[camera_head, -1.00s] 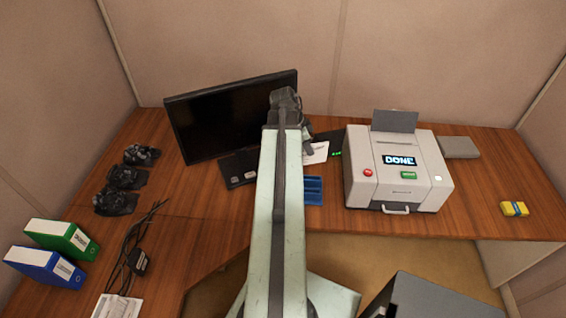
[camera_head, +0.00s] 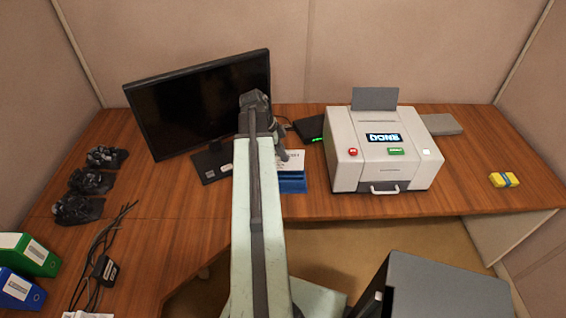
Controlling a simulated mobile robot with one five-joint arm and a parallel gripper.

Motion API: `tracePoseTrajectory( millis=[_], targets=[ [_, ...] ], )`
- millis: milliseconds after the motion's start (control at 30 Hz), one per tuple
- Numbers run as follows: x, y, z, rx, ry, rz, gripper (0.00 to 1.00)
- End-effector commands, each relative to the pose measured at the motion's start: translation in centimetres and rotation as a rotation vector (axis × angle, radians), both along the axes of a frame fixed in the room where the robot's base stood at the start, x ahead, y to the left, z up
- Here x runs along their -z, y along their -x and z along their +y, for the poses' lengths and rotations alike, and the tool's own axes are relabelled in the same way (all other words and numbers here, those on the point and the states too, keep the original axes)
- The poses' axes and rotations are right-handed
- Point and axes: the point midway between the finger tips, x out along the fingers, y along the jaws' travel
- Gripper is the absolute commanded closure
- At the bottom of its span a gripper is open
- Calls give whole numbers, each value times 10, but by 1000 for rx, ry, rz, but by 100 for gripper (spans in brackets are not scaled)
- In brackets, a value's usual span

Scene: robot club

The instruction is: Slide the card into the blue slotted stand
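The white card (camera_head: 294,161) with dark print shows just right of my arm, its lower edge meeting the back part of the blue slotted stand (camera_head: 293,186). I cannot tell whether that edge is inside a slot or above it. My gripper (camera_head: 281,154) is at the card's upper left edge and appears shut on it. The fingertips are small and partly hidden. My arm covers the left side of the stand.
A monitor (camera_head: 200,105) stands behind and left of my arm. A grey-white printer (camera_head: 381,150) reading DONE is close on the stand's right. A small black box (camera_head: 310,128) sits behind the card. The desk's front edge lies just before the stand.

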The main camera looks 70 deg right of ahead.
Motion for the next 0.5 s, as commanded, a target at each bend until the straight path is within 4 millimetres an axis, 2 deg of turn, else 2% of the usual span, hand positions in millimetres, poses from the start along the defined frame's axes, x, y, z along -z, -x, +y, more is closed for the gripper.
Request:
tracePoseTrajectory(
  millis=[167,500],
  targets=[
    [3,0,0,-1,0,0,100],
    [33,0,0,-2,0,0,100]
  ],
)
